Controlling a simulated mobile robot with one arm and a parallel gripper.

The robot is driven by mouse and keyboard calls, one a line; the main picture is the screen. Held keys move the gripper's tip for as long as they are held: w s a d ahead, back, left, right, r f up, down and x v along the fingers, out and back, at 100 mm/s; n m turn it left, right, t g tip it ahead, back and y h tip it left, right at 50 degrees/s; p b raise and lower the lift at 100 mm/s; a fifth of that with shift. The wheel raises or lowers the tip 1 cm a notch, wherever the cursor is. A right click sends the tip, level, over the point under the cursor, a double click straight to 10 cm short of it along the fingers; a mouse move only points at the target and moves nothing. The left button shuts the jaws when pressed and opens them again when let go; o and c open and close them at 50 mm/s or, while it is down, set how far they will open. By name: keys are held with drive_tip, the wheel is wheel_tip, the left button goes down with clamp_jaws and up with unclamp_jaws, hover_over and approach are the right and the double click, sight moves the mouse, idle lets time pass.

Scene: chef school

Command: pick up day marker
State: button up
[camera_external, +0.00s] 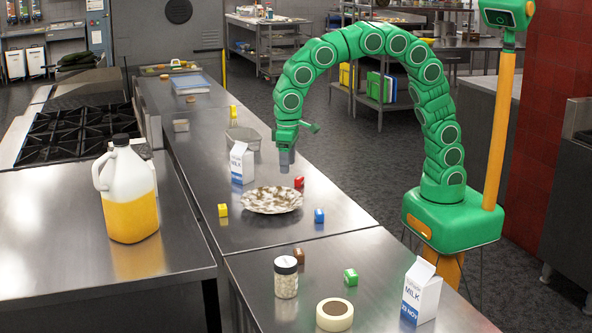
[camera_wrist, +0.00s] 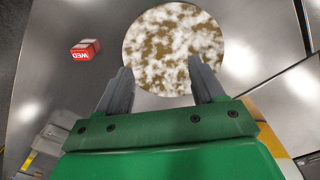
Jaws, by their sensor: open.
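Several small coloured blocks lie on the steel counters. My gripper (camera_external: 287,158) is above the counter, open and empty. In the wrist view my gripper (camera_wrist: 160,68) has its fingers apart, with the plate beyond them.
The round plate (camera_external: 272,199) lies close to the red block. A milk carton (camera_external: 242,163) stands left of my gripper; another milk carton (camera_external: 421,291), a jar (camera_external: 286,277) and a tape roll (camera_external: 334,314) are in front. A yellow-filled jug (camera_external: 130,190) stands left.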

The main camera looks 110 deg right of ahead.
drive_tip(key=w+a+f+n, duration=0.1)
drive_tip(key=w+a, duration=0.2)
drive_tip(key=a, duration=0.7)
drive_tip(key=w+a+n, duration=0.2)
drive_tip(key=a, duration=0.9)
drive_tip(key=n, duration=0.3)
hover_over(351, 272)
drive_tip(key=f, duration=0.2)
drive_tip(key=shift+d+f, duration=0.2)
drive_tip(key=shift+f, duration=0.1)
drive_tip(key=shift+s+a+f, duration=0.1)
drive_tip(key=shift+a, duration=0.15)
drive_tip(key=shift+f, duration=3.85)
drive_tip(key=shift+c, duration=0.3)
